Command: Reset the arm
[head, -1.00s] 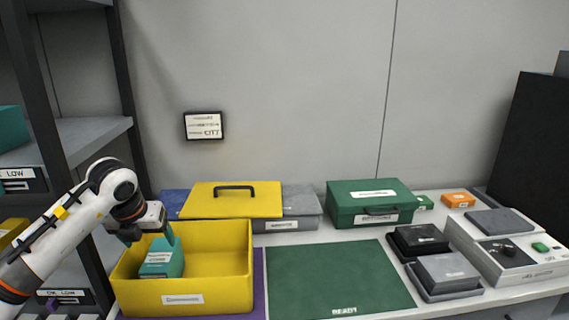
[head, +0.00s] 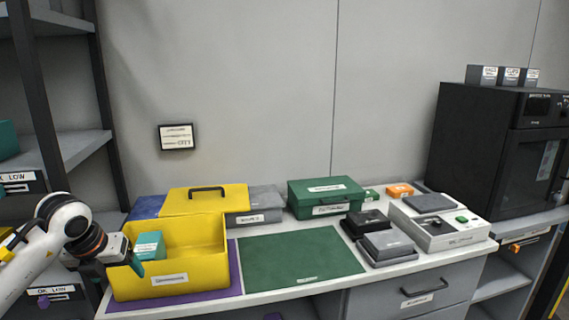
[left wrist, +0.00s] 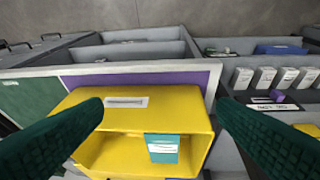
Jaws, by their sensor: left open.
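My left gripper (head: 117,268) is open and empty at the left edge of the yellow bin in the head view. Its two dark green fingers (left wrist: 160,103) are spread wide in the left wrist view, with the bin between and beyond them. The yellow bin (head: 190,275) stands open on a purple mat; it also shows in the left wrist view (left wrist: 110,125). A teal box (head: 150,245) with a white label sits inside the bin, at its left side; it also shows in the left wrist view (left wrist: 162,148). My right gripper is not in view.
A yellow lid (head: 180,203) with a black handle lies behind the bin. A green mat (head: 300,260) lies bare to the right. Beyond it are a green case (head: 325,197), black and grey boxes, and a white device (head: 445,235). A dark shelf rack stands at the left.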

